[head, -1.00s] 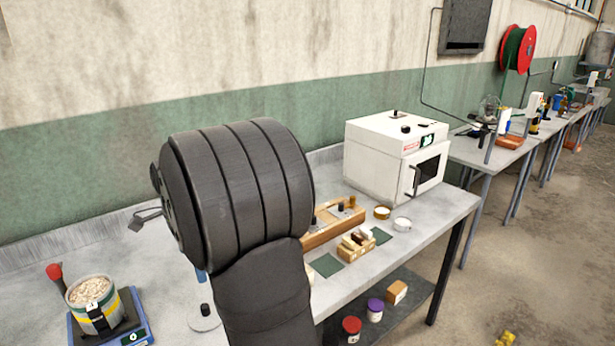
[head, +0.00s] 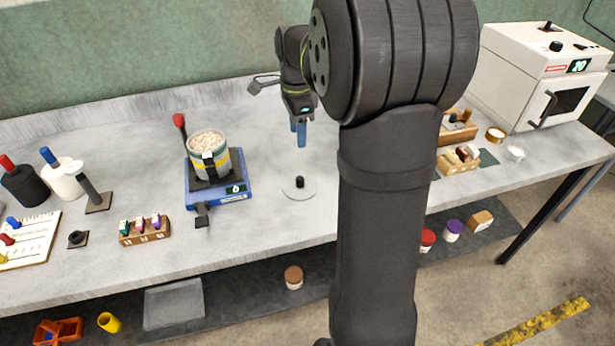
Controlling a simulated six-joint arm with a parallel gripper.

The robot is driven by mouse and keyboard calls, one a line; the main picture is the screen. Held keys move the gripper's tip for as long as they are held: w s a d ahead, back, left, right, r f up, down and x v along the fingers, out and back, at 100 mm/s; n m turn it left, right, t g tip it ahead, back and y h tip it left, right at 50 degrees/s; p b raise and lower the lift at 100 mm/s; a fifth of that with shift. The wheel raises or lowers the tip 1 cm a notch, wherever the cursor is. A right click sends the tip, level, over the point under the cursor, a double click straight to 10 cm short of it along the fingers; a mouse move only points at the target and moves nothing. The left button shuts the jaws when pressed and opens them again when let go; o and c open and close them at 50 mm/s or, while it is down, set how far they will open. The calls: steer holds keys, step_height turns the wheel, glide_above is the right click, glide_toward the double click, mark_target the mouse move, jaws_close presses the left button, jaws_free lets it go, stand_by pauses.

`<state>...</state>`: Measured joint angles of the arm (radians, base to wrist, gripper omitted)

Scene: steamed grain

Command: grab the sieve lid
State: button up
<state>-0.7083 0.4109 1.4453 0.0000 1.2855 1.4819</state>
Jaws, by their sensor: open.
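A flat grey round lid with a black knob, which looks like the sieve lid (head: 306,194), lies on the workbench near the middle of the head view. My gripper (head: 301,143), with blue fingers pointing down, hangs above and behind the lid in the picture, apart from it. It is open, and nothing shows between its fingers. A round container (head: 224,160) full of pale grains stands left of the lid, on a blue scale (head: 228,193).
A red-handled tool (head: 179,121) stands behind the scale. A small block with coloured pieces (head: 145,234) sits front left. A white oven (head: 540,75) stands far right. My arm hides the bench right of the lid. The bench just around the lid is clear.

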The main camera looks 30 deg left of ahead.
mark_target(300, 178)
step_height(300, 178, down, 16)
steer(key=n, duration=2.1)
steer(key=shift+f+n, duration=0.2)
steer(key=shift+n, duration=0.1)
steer(key=shift+c, duration=0.5)
steer(key=shift+w, duration=0.1)
jaws_close()
